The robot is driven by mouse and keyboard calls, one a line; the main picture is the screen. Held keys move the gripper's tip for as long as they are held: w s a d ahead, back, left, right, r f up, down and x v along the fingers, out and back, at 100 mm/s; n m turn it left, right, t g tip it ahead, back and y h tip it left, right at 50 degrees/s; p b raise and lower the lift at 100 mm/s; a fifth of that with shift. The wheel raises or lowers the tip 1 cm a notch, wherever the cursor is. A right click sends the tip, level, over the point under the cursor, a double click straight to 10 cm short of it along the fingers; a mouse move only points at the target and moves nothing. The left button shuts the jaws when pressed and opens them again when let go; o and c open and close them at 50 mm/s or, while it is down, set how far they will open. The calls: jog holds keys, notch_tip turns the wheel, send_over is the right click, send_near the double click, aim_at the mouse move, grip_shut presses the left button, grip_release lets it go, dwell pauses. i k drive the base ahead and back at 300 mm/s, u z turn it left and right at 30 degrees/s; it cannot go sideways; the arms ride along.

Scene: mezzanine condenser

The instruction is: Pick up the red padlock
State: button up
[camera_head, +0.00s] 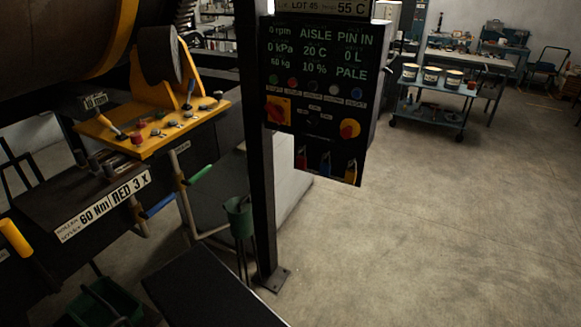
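My gripper is not in view.
A black post (261,150) stands left of the panel, its foot bolted to the floor. A green bucket (239,215) is close left of it. A dark flat surface (210,290) fills the lower middle. A blue cart (435,105) stands at back right. The concrete floor (450,220) at right is clear.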

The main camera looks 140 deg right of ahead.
aim_at(300, 162)
jog(key=z, duration=0.3)
jog(key=i, duration=0.2)
jog(key=z, duration=0.35)
jog(key=k, duration=0.2)
jog(key=z, duration=3.15)
jog(key=k, duration=0.15)
jog(key=z, duration=1.15)
